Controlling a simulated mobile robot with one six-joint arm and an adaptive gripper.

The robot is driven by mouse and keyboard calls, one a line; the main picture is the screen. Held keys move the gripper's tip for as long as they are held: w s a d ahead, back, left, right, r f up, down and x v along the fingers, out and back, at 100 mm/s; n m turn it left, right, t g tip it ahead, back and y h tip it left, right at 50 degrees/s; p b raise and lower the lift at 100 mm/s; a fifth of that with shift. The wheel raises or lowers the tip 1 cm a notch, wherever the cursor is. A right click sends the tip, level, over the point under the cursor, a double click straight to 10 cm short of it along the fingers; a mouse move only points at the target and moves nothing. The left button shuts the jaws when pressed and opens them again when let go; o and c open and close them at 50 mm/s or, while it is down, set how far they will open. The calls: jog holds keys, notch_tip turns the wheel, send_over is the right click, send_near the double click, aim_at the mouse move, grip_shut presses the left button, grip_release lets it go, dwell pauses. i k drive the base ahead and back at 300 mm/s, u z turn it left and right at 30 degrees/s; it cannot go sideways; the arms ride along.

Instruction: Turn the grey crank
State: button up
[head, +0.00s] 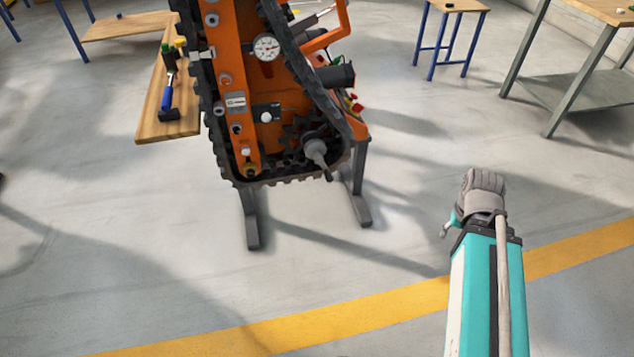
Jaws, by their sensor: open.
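The grey crank (318,153) sits low on the right side of an orange tracked carrier (247,90), near the bottom bend of its black track. Its short handle points down and slightly right. My gripper (484,178) is at the end of my teal and white arm, to the right of the carrier and well apart from the crank. It is open. Its fingers are seen from behind and their tips are hard to make out. Nothing shows in its grasp.
The carrier stands on grey legs (252,215). A wooden bench (150,118) with a blue-handled tool (167,92) is at its left. A blue-legged stool (450,6) and a grey-shelved table (575,92) stand at the back right. The floor between my gripper and the carrier is clear.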

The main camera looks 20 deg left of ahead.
aim_at(318, 157)
jog(key=k, duration=1.5)
jog(key=u, duration=1.05)
jog(key=i, duration=1)
jog(key=z, duration=0.05)
